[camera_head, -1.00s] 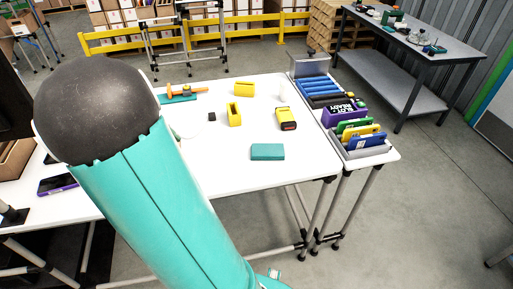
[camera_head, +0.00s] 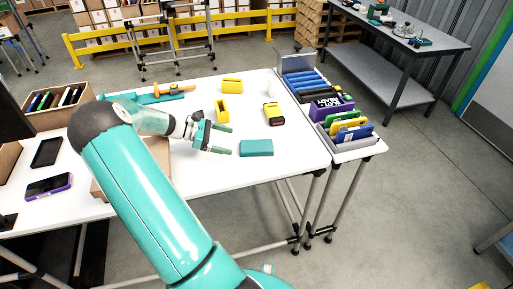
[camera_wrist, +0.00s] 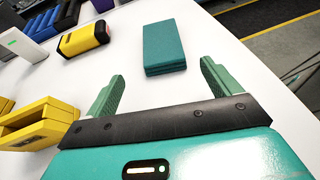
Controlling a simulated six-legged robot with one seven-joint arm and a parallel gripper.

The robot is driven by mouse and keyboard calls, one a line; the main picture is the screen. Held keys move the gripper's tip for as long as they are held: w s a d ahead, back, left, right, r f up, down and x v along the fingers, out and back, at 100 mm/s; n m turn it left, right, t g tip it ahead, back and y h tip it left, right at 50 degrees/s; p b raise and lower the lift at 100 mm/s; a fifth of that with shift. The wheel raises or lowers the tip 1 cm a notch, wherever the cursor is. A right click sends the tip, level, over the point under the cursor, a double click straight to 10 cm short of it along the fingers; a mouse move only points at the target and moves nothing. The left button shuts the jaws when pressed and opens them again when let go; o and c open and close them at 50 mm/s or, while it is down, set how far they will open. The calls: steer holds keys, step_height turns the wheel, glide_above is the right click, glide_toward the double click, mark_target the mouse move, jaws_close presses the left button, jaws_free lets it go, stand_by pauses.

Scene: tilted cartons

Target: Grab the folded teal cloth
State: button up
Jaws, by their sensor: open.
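The folded teal cloth (camera_head: 257,147) lies flat on the white table near its front right edge. In the wrist view the cloth (camera_wrist: 164,46) shows as a stacked rectangle beyond my fingertips, roughly between their lines. My gripper (camera_head: 226,140) is open and empty, to the left of the cloth, with its fingers pointing toward it. In the wrist view my gripper (camera_wrist: 162,82) shows two green ridged fingers spread wide apart. A gap of bare table lies between the fingers and the cloth.
Yellow holders (camera_head: 222,110) sit farther left. A side table on the right carries blue rolls (camera_head: 306,82) and a purple box (camera_head: 330,106). Phones (camera_head: 48,186) lie at the left. Table around the cloth is clear.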

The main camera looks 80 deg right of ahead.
mark_target(250, 145)
steer(key=x, duration=0.3)
steer(key=shift+s+f, duration=0.1)
steer(key=shift+s, duration=0.1)
steer(key=x, duration=0.4)
steer(key=shift+s+a+r, duration=0.15)
steer(key=shift+s+r, duration=0.1)
steer(key=shift+s+f, duration=0.25)
steer(key=shift+s, duration=0.2)
steer(key=c, duration=1.1)
steer(key=shift+o, duration=0.2)
